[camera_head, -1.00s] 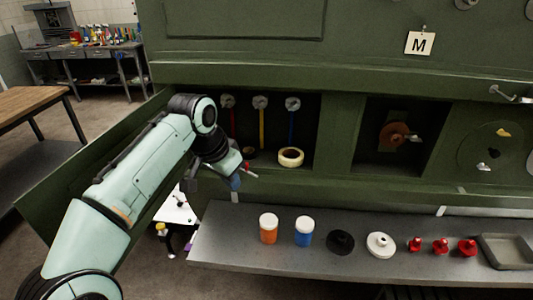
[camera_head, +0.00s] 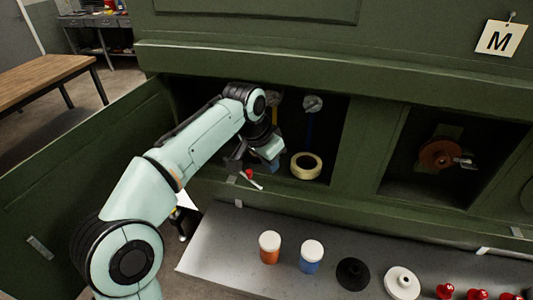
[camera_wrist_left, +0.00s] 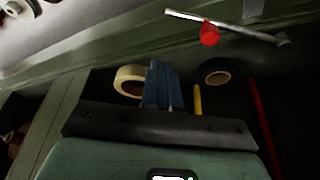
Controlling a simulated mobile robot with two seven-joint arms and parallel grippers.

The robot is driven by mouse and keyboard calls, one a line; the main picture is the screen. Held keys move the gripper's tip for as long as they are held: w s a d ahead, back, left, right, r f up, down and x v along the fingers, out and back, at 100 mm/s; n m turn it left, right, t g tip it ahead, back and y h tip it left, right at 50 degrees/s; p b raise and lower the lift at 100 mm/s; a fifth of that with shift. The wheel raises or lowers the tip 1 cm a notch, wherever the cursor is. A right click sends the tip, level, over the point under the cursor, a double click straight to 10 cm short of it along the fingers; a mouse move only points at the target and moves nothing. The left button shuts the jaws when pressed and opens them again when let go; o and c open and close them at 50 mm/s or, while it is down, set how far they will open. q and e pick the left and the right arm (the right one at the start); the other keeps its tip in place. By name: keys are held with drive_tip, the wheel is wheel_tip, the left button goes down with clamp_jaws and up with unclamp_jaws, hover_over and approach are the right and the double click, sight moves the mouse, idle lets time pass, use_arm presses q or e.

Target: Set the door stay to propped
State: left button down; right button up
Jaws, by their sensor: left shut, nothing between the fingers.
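The door stay is a thin pale rod (camera_head: 253,182) with a red knob at the lower sill of the open bay. It also shows in the left wrist view (camera_wrist_left: 235,29), lying at a slant near the top with its red knob (camera_wrist_left: 209,33). The green door (camera_head: 60,190) stands open at the left. My left gripper (camera_head: 271,165) is just right of and above the rod, apart from the knob. Its blue fingers (camera_wrist_left: 160,85) are shut and empty, pointing into the bay. My arm partly hides the bay's left side. My right gripper is not in view.
A cream tape roll (camera_head: 306,166) sits in the bay right of my gripper, and a dark roll (camera_wrist_left: 215,71) shows nearby. A grey shelf (camera_head: 220,240) below holds an orange jar (camera_head: 270,248), a blue jar (camera_head: 311,257) and several other parts.

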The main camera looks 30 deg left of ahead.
use_arm(q)
drive_tip(key=x, duration=0.3)
drive_tip(key=shift+f, duration=0.3)
drive_tip(key=s, duration=0.1)
drive_tip(key=s+a+b, duration=0.1)
drive_tip(key=s, duration=0.1)
drive_tip(key=shift+s+f, duration=0.1)
drive_tip(key=shift+s, duration=0.15)
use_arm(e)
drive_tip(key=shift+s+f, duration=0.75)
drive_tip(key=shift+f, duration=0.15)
use_arm(q)
drive_tip(key=shift+s+a, duration=0.1)
drive_tip(key=shift+a, duration=0.05)
